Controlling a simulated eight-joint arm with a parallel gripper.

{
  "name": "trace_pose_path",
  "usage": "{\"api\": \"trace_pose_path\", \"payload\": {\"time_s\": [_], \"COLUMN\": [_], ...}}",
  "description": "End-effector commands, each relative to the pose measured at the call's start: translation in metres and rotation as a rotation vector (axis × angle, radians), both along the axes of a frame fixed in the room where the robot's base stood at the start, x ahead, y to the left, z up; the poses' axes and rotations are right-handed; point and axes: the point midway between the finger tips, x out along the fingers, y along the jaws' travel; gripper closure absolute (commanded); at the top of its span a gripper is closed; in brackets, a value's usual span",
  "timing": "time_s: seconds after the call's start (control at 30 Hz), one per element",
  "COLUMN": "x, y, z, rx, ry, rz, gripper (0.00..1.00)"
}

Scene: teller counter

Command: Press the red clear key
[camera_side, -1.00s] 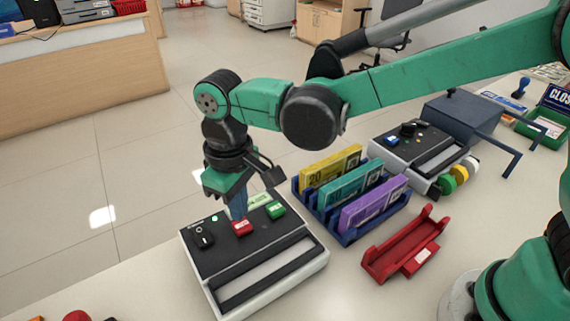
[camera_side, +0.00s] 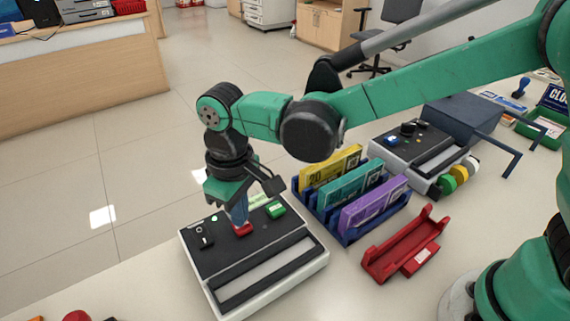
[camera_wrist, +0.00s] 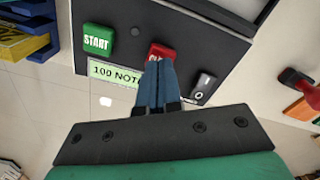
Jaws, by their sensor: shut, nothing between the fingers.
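The red clear key (camera_side: 242,230) sits on the dark top panel of the counting machine (camera_side: 262,280), between the black rocker switch (camera_side: 203,240) and the green start key (camera_side: 275,209). It also shows in the wrist view (camera_wrist: 160,51), partly hidden by my fingers. My gripper (camera_side: 238,222) points down with its blue fingers shut and empty. The fingertips are at the red key and look to be touching it. In the wrist view the closed fingertips (camera_wrist: 158,64) overlap the key's near edge. I cannot tell how far the key is pushed down.
A blue rack (camera_side: 350,232) with yellow, teal and purple note bundles stands right of the machine. A red tray (camera_side: 405,250) lies in front of it. A second machine (camera_side: 410,150) and a dark box (camera_side: 462,115) stand behind.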

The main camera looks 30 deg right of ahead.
Motion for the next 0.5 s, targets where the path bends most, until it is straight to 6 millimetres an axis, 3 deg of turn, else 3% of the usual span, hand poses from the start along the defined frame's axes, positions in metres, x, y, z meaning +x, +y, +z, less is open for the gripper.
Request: {"api": "trace_pose_path", "payload": {"time_s": [0.5], "x": [-0.0001], "y": [-0.0001], "z": [-0.0104], "rx": [0.000], "ry": [0.000], "rz": [0.000], "gripper": [1.00]}}
